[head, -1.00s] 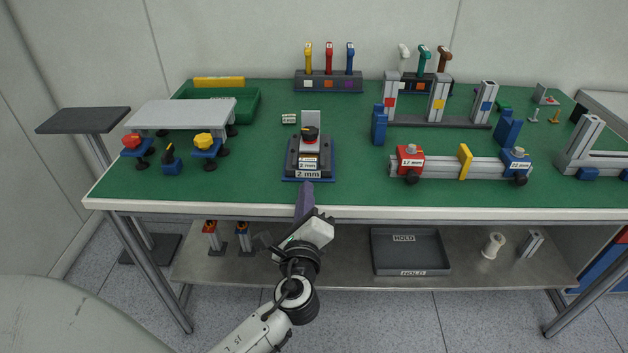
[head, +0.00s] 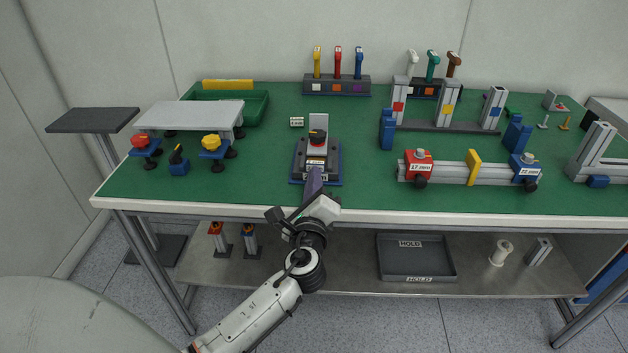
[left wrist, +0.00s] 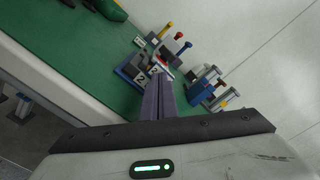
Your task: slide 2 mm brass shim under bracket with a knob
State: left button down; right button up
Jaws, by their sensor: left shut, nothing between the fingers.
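A dark fixture on a blue base (head: 331,160) stands near the table's front edge. It has a grey upright plate (head: 318,124), a red and black knob (head: 318,137) and white labels at its front. In the left wrist view the fixture (left wrist: 130,70) sits just beyond my fingers, a "2" label showing. My left gripper (head: 314,178) is shut and empty; its purple fingers point at the fixture's front and cover part of its labels. The fingers also show in the left wrist view (left wrist: 158,97). Whether they touch it I cannot tell. I cannot make out a brass shim.
Red-knobbed (head: 139,142) and yellow-knobbed (head: 211,144) clamps stand by a grey raised plate (head: 190,115) at left. A rail with red (head: 418,163) and blue (head: 526,169) blocks lies at right. A HOLD tray (head: 416,270) is on the lower shelf.

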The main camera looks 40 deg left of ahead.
pick_arm(q)
jog(key=shift+w+a+r, duration=0.1)
jog(key=shift+w+a, duration=0.25)
jog(key=shift+w, duration=0.1)
dwell(0.3)
jog(key=shift+s+d, duration=0.1)
jog(key=shift+v, duration=1.3)
jog(key=shift+s+d, duration=0.2)
jog(key=shift+s, duration=0.1)
jog(key=v, duration=0.9)
jog(key=shift+s, duration=0.2)
